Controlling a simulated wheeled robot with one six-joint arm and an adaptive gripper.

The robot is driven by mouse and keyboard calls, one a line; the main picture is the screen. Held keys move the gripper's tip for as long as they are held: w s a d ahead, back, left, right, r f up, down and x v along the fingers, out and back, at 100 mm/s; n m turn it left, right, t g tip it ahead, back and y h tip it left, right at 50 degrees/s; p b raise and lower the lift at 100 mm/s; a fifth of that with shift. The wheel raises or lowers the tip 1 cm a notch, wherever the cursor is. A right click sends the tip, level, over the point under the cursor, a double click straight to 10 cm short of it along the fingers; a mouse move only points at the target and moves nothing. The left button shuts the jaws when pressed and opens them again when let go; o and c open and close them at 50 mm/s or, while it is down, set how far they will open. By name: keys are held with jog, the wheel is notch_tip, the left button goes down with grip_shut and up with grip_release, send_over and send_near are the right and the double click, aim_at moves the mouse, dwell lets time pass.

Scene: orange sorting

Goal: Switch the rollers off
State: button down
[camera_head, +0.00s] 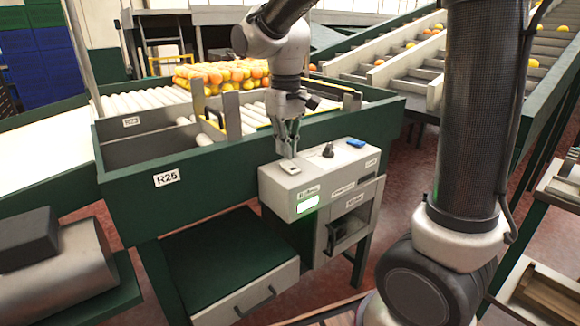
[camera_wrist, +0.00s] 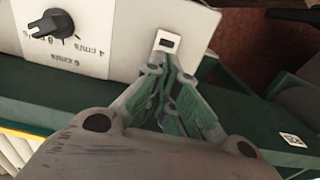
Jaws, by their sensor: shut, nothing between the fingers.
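A white control box (camera_head: 283,188) stands at the front of the green roller table, with a green lit panel (camera_head: 307,203) on its front. On its top are a small rocker switch (camera_head: 290,167), a black knob (camera_head: 327,151) and a blue part (camera_head: 356,142). My gripper (camera_head: 288,152) points down with its fingers shut and empty, close above the rocker switch. In the wrist view the fingertips (camera_wrist: 165,66) are just beside the switch (camera_wrist: 166,43); I cannot tell whether they touch it. The knob (camera_wrist: 50,24) with its speed marks is at the upper left there.
Oranges (camera_head: 222,76) lie on the rollers (camera_head: 140,102) behind the table's green wall (camera_head: 220,155), labelled R25. Inclined conveyors (camera_head: 400,65) with more oranges rise at the back right. A green cabinet with a drawer (camera_head: 250,290) stands below.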

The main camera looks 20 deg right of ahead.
aim_at(293, 167)
jog(key=shift+f, duration=1.2)
dwell(0.6)
jog(key=shift+r, duration=3.55)
jog(key=shift+w, duration=0.1)
jog(key=shift+s+d+f, duration=0.25)
jog(key=shift+s+f, duration=0.3)
jog(key=shift+f, duration=0.05)
jog(key=shift+s+d+f, duration=0.25)
jog(key=shift+s+f, duration=0.3)
jog(key=shift+f, duration=0.05)
jog(key=s+d+r+m+t, duration=0.1)
jog(key=s+d+m+t, duration=0.2)
jog(key=s+d, duration=1.1)
jog(key=s+t, duration=0.1)
jog(key=s, duration=0.2)
jog(key=shift+r+m, duration=0.3)
jog(key=shift+r, duration=0.1)
jog(key=shift+a, duration=0.1)
